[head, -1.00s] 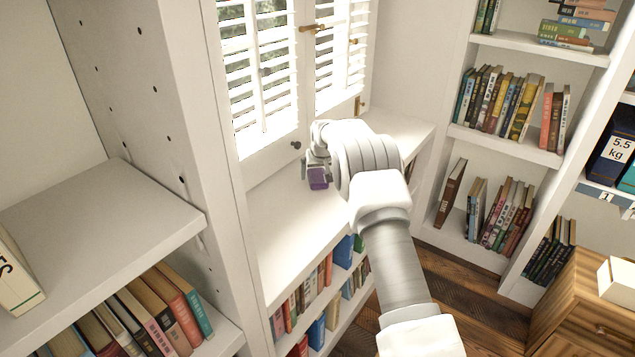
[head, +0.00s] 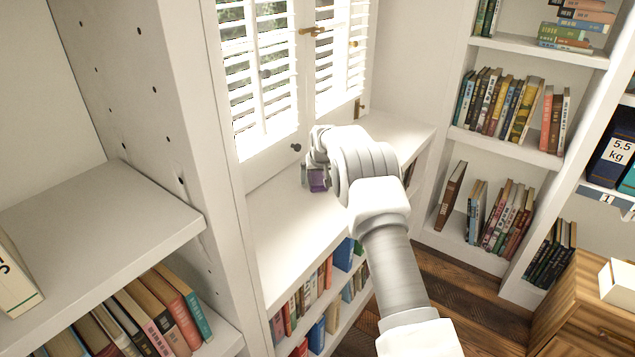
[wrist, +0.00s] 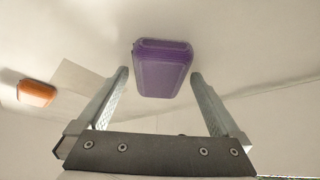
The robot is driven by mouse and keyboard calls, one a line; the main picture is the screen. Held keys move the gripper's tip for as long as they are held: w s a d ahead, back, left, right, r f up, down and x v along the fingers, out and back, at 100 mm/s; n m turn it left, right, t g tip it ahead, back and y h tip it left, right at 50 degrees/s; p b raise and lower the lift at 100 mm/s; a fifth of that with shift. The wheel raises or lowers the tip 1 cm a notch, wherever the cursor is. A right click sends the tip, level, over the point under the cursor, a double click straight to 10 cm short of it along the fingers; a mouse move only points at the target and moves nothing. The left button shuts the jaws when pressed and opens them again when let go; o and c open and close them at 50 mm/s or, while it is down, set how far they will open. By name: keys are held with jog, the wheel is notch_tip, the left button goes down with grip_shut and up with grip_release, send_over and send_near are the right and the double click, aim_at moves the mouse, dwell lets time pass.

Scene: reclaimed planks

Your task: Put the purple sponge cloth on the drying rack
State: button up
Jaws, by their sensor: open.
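The purple sponge cloth (head: 318,182) is at the white window ledge in the head view, partly hidden by my gripper (head: 313,174). In the wrist view the purple sponge cloth (wrist: 163,68) is a rounded block just beyond and between the fingertips. My gripper (wrist: 159,80) is open, with a visible gap between each finger and the cloth. Whether the cloth touches the ledge is hard to tell. No drying rack can be made out in either view.
An orange object (wrist: 37,93) lies to the left in the wrist view, near a pale flat square (wrist: 85,86). The white ledge (head: 285,225) is bare in front of my gripper. Window shutters (head: 262,85) stand close behind, and a tall shelf side (head: 175,110) rises at left.

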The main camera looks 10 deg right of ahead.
aim_at(321, 179)
jog(key=c, duration=1.4)
jog(key=shift+s+d+r+p, duration=0.15)
jog(key=shift+r+p, duration=0.2)
jog(key=shift+r, duration=0.55)
jog(key=shift+d+r+p, duration=0.2)
jog(key=shift+r+p, duration=0.1)
jog(key=shift+r, duration=0.65)
jog(key=shift+s+d+r+p, duration=0.15)
jog(key=shift+r+p, duration=0.2)
jog(key=shift+r, duration=0.55)
jog(key=s+d+r+p, duration=0.2)
jog(key=s+d+r, duration=0.3)
jog(key=d, duration=0.4)
jog(key=shift+r, duration=0.55)
